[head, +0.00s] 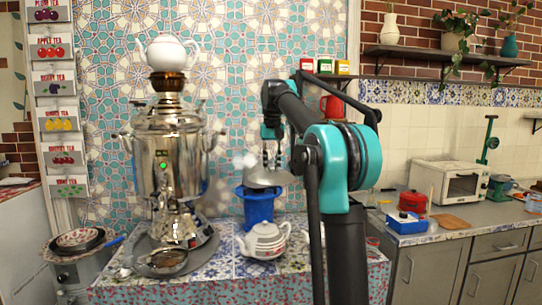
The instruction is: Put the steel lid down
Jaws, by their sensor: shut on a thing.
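The lid appears just above and slightly right of the rim of a blue container (257,207). I cannot tell whether it touches that rim. Pale steam shows beside the gripper. The large steel samovar (169,160) stands to the left with a white teapot (167,53) on top.
A white striped teapot (264,240) stands in front of the blue container on the tiled table (225,262). A dark strainer bowl (162,261) sits below the samovar tap. A red pot (413,202) and a white toaster oven (448,182) stand on the right counter. Some tiled surface around the teapot is clear.

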